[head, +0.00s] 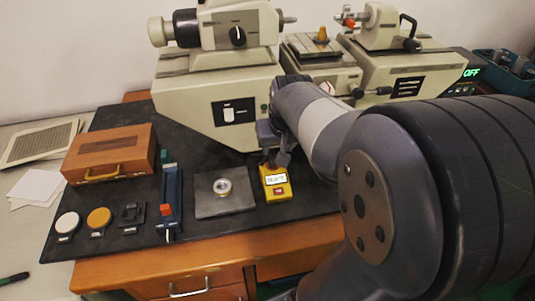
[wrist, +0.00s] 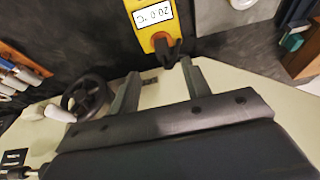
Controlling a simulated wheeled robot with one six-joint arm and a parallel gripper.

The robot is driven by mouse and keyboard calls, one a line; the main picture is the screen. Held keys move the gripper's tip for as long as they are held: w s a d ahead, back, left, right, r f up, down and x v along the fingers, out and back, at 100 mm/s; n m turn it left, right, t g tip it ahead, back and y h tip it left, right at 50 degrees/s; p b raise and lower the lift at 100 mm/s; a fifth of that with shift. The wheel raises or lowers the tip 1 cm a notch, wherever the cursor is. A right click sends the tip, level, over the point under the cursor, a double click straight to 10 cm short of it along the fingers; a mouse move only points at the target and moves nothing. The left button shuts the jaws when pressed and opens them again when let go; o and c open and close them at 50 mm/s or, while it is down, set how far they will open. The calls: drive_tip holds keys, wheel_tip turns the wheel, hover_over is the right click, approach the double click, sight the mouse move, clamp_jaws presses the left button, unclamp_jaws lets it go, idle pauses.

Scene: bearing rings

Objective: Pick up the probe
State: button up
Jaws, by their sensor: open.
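A yellow unit (head: 275,192) with a lit display, which I take to be the probe or its body, lies on the dark mat in the head view, right of the grey plate. The wrist view shows the yellow unit (wrist: 138,28) at the top, its display reading about 20.0 °C, with an orange knob (wrist: 161,43) and a dark part at its near end. My gripper (wrist: 158,70) is open and empty, its fingers pointing toward that end. In the head view my gripper (head: 274,156) is just behind the unit, partly hidden by my arm. I cannot tell if they touch.
A grey plate (head: 207,206) with a metal ring (head: 222,187) lies to the left. Beyond are a blue stand (head: 171,200), a wooden case (head: 110,152) and small round pieces. A large beige machine (head: 215,90) stands close behind. The mat's front right is clear.

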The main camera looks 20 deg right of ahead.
sight(273, 156)
drive_tip(key=shift+w+x, duration=0.15)
drive_tip(key=shift+x, duration=1.9)
drive_tip(key=shift+w+x, duration=0.2)
drive_tip(key=shift+x, duration=1.9)
drive_tip(key=shift+a+r, duration=0.15)
drive_tip(key=shift+c, duration=0.3)
clamp_jaws()
